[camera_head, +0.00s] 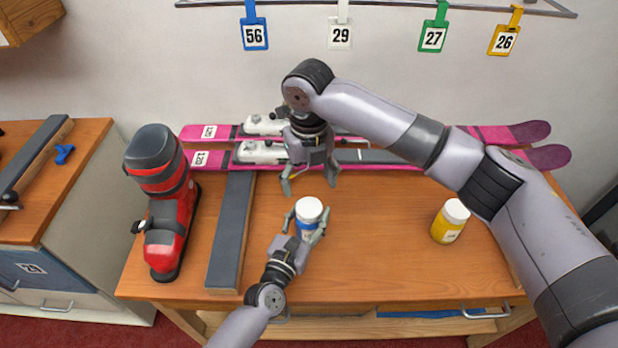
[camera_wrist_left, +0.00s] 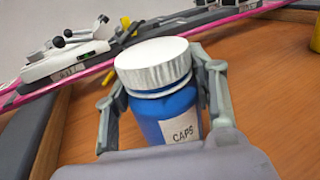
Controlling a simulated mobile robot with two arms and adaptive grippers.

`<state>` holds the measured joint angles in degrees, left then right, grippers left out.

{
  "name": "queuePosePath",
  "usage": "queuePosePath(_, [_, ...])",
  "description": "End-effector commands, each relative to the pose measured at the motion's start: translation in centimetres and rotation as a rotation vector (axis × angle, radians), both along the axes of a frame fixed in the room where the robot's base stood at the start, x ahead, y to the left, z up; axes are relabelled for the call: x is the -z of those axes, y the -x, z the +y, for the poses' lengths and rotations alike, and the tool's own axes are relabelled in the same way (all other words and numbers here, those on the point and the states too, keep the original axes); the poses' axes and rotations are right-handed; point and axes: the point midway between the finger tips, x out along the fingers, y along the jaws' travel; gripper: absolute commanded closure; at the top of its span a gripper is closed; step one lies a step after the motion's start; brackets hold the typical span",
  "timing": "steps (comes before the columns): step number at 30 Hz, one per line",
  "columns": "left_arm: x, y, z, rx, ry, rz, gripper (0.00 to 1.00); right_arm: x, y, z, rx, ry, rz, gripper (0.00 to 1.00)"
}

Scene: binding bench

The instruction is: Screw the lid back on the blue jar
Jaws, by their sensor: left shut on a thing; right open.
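The blue jar (camera_head: 304,231) stands upright on the bench, its label reading "CAPS" in the left wrist view (camera_wrist_left: 168,118). The white lid (camera_head: 309,210) sits on top of the jar; in the left wrist view the lid (camera_wrist_left: 153,65) looks slightly tilted, with a narrow gap or ring under it. My left gripper (camera_head: 304,226) is shut around the blue jar's body, one finger on each side. My right gripper (camera_head: 310,186) is open and empty, pointing down, above and behind the jar. Whether the lid's thread is engaged cannot be seen.
A yellow jar with white lid (camera_head: 450,222) stands to the right. A red ski boot (camera_head: 165,210) and a dark padded bar (camera_head: 232,232) are on the left. Pink skis (camera_head: 400,158) lie along the back. The bench (camera_head: 375,265) is clear between the jars.

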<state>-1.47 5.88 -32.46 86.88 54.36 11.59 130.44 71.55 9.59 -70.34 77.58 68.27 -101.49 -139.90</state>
Motion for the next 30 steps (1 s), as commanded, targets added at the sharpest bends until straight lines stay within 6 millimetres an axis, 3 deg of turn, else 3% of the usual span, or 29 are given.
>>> queuePosePath(15, [-0.1, 0.0, 0.0, 0.0, 0.001, -0.002, 1.0, 6.9, 0.0, -0.1, 0.001, 0.001, 0.001, 0.31])
queuePosePath(27, [-0.1, 0.0, 0.0, 0.0, 0.001, -0.002, 1.0, 7.6, 0.0, 0.0, 0.001, 0.0, 0.0, 0.31])
queuePosePath(30, [-0.1, 0.0, 0.0, 0.0, 0.001, -0.002, 1.0, 7.6, 0.0, 0.0, 0.001, 0.0, 0.0, 0.38])
